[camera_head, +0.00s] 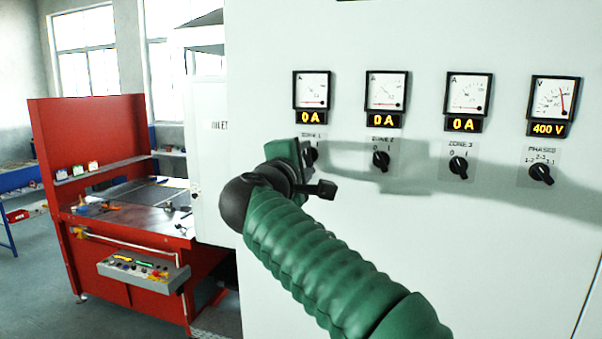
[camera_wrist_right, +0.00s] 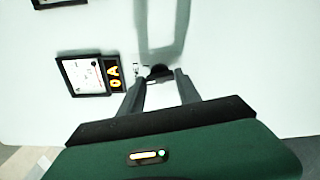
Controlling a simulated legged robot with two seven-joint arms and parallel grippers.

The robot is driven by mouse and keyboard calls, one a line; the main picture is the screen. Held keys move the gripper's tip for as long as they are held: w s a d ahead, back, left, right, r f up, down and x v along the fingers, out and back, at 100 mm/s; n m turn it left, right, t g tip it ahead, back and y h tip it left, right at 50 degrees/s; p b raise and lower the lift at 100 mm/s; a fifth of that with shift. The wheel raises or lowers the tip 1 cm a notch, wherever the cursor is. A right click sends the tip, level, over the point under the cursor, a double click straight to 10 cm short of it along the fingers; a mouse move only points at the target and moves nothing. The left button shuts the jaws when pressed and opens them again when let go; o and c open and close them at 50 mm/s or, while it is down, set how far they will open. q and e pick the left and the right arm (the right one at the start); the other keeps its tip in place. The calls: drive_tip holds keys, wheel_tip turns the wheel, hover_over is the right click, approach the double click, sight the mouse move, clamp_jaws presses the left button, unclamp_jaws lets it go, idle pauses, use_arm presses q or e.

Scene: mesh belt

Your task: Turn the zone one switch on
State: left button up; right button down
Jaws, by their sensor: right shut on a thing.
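The zone one switch (camera_head: 310,155) is a small black rotary knob on the white cabinet panel, under the leftmost meter. It is partly hidden behind my right gripper (camera_head: 304,158) in the head view. In the right wrist view the fingers of my right gripper (camera_wrist_right: 160,80) reach the dark knob (camera_wrist_right: 159,73) and are shut on it. The knob's exact angle cannot be told. The zone one meter (camera_head: 312,90) has its needle low and its display (camera_head: 312,117) reads 0 A. My left gripper is not in view.
The zone two switch (camera_head: 381,161), zone three switch (camera_head: 458,165) and phases switch (camera_head: 541,173) sit in a row to the right. The voltage display (camera_head: 548,129) reads 400 V. A red workbench (camera_head: 130,275) with a control box (camera_head: 143,270) stands left of the cabinet.

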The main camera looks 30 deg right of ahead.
drive_tip(key=m+b, duration=0.2)
drive_tip(key=m, duration=0.1)
drive_tip(key=shift+d+m+b, duration=0.1)
drive_tip(key=shift+m+b, duration=0.3)
drive_tip(key=m+b, duration=0.1)
drive_tip(key=m, duration=0.1)
drive_tip(key=shift+f+m+b, duration=0.1)
drive_tip(key=shift+m+b, duration=0.25)
drive_tip(key=shift+m, duration=0.05)
drive_tip(key=shift+f+m, duration=0.1)
drive_tip(key=shift+m, duration=0.5)
drive_tip(key=shift+b, duration=0.35)
drive_tip(key=shift+f+m, duration=0.1)
drive_tip(key=shift+m, duration=0.2)
drive_tip(key=c, duration=1.1)
unclamp_jaws()
drive_tip(key=shift+o, duration=1.2)
drive_tip(key=shift+d, duration=0.35)
